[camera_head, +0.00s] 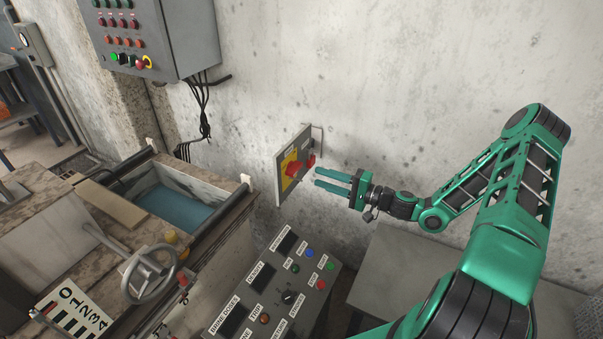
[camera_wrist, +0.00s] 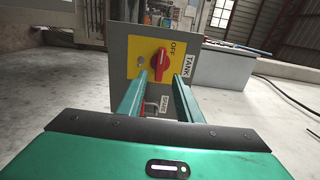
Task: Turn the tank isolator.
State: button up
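The tank isolator is a red rotary knob (camera_head: 293,168) on a yellow plate, on a grey box fixed to the concrete wall. In the wrist view the knob (camera_wrist: 160,61) stands ahead, with "OFF" on the plate and a "TANK" label (camera_wrist: 190,66) beside it. My gripper (camera_head: 319,177) is open and empty, a short way to the right of the box in the head view. In the wrist view its two fingers (camera_wrist: 158,80) reach toward the knob, one on either side of its lower part. The fingers look apart from the knob; contact is not visible.
A second red handle (camera_wrist: 152,109) near a "SPARE" label is partly hidden by the fingers. A sloped control console (camera_head: 275,285) stands below the box. A water tank (camera_head: 180,205) with a handwheel (camera_head: 150,272) is at left, and a button cabinet (camera_head: 150,35) hangs above.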

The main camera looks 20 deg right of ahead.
aim_at(299, 170)
jog(key=x, duration=0.8)
grip_shut()
